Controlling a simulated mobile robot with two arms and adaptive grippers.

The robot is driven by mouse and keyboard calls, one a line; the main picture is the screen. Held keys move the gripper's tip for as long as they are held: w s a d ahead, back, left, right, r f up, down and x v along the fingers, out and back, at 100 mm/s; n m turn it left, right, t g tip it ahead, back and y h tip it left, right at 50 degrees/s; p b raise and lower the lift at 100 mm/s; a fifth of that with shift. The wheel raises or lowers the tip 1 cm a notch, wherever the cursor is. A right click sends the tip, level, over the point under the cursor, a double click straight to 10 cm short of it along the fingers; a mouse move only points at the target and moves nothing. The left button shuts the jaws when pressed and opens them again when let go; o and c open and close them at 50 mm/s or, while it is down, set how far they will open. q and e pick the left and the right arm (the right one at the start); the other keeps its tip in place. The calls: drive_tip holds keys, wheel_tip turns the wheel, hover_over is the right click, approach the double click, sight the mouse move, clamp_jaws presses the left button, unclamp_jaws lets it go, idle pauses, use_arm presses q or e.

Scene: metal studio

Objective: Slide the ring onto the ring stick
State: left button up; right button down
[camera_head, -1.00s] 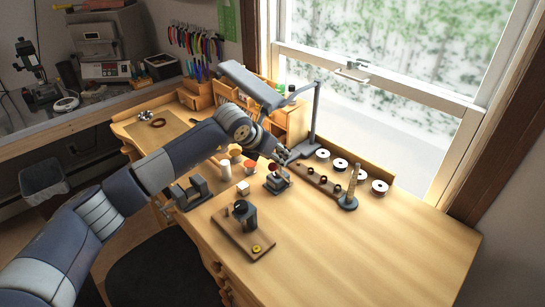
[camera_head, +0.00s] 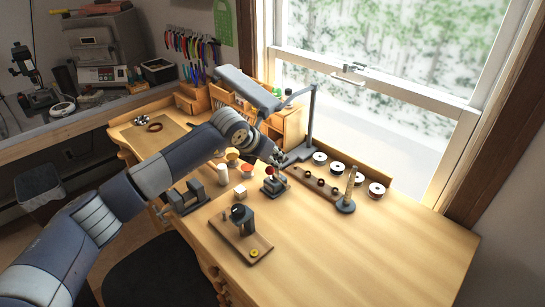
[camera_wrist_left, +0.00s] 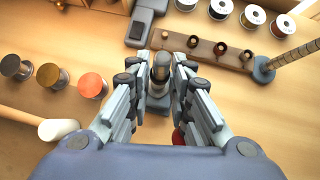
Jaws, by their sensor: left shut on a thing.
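The ring stick (camera_head: 351,184) stands upright on a round grey base, right of my left gripper (camera_head: 276,163); it also shows in the left wrist view (camera_wrist_left: 298,52). The left gripper points down over a small grey stand (camera_head: 272,188) with a red part beside it. In the left wrist view its fingertips (camera_wrist_left: 162,72) close around a small dark, grey-topped piece at that stand. I cannot make out whether this piece carries the task's ring. My right gripper is not in view.
A wooden strip (camera_head: 302,175) with several small dark ring-like pieces lies between gripper and stick, with wire spools (camera_head: 338,168) behind. A desk lamp (camera_head: 309,125) rises behind the gripper. A wooden board (camera_head: 232,243) with a dark tool lies in front. The right tabletop is clear.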

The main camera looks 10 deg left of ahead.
use_arm(q)
wheel_tip(320, 180, up, 3)
drive_tip(key=shift+f+p, duration=0.2)
drive_tip(key=shift+p, duration=0.25)
drive_tip(key=shift+r+p, duration=0.4)
drive_tip(key=shift+r, duration=0.8)
drive_tip(key=shift+r+p, duration=0.45)
drive_tip(key=shift+r, duration=0.8)
